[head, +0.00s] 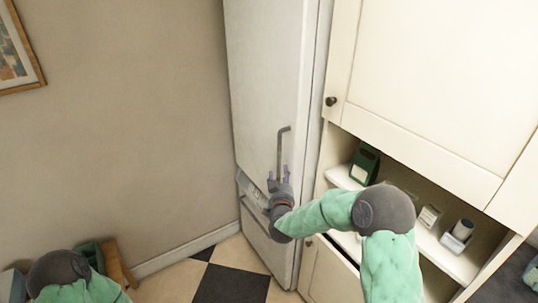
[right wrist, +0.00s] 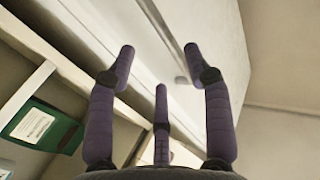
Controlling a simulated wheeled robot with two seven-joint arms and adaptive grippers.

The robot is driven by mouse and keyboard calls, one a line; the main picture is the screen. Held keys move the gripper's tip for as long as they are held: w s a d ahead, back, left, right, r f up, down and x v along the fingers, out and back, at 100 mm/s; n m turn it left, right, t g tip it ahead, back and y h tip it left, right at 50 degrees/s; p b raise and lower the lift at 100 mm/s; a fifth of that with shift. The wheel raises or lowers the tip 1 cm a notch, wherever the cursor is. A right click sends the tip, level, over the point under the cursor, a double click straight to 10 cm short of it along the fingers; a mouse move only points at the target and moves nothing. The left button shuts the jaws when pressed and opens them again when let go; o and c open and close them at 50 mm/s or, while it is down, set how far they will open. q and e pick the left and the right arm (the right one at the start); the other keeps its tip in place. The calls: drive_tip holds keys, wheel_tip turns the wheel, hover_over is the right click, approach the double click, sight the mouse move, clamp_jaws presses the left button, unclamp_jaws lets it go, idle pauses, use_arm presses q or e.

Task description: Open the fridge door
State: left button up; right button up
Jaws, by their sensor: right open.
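The tall white fridge (head: 262,75) stands against the wall in the head view, its upper door looking shut. A grey bar handle (head: 280,148) runs upright near the door's right edge. My right gripper (head: 278,174) is open in front of the handle's lower part; I cannot tell if it touches. In the right wrist view, the spread purple fingers of my right gripper (right wrist: 158,65) show with nothing between them. The grey handle (right wrist: 181,80) shows beyond them, between the fingertips. The right hand hides part of the lower fridge. My left gripper is out of view.
A cream cabinet (head: 430,75) with a knob stands right of the fridge, close to my right arm. Its open shelf (head: 440,247) holds a green box (head: 364,165) and small items. A wooden stool (head: 118,262) is at lower left. Checkered floor lies before the fridge.

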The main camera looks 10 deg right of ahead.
sight(280, 159)
drive_tip(key=x, duration=1.1)
drive_tip(key=shift+r, duration=0.2)
drive_tip(key=shift+s, duration=0.1)
clamp_jaws()
